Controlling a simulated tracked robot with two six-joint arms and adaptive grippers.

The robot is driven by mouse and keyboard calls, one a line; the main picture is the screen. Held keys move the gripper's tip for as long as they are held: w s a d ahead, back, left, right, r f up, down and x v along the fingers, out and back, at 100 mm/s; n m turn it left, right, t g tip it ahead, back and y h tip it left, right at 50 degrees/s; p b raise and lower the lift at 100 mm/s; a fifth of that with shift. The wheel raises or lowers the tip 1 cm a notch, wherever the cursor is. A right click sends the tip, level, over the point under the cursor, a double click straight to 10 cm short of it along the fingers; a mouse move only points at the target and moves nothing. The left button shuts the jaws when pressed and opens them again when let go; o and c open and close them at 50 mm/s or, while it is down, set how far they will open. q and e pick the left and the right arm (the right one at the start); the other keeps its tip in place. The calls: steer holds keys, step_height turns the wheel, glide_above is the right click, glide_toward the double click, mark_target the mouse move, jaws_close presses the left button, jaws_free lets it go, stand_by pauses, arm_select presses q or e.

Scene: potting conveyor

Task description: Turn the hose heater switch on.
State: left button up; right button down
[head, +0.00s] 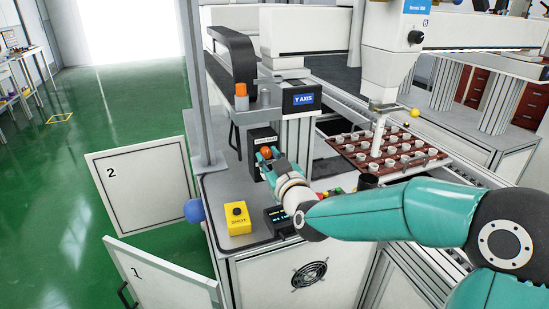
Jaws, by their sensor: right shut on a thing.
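A small black box (262,134) stands upright at the back of the white machine top, with an orange knob (265,152) on its front. It looks like the hose heater switch, but I cannot read a label. My right gripper (268,160) reaches in from the right and is shut on the orange knob. The fingers and wrist cover the lower part of the box, and I cannot tell which way the knob is set. My left gripper is out of view.
A brown tray of small pots (345,147) lies to the right under the white nozzle. Open doors marked 1 (165,275) and 2 (140,182) stand at left.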

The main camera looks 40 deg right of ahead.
steer(key=shift+m+b, duration=0.4)
steer(key=shift+b, duration=0.1)
steer(key=m+b, duration=0.5)
steer(key=b, duration=0.1)
steer(key=shift+f, duration=0.1)
steer(key=m+b, duration=0.3)
steer(key=shift+m, duration=0.4)
steer(key=shift+r+m+b, duration=0.25)
steer(key=shift+m+b, duration=0.4)
steer(key=shift+m, duration=0.55)
steer(key=c, duration=1.2)
jaws_free()
steer(key=shift+s+d, duration=0.1)
steer(key=shift+d, duration=0.05)
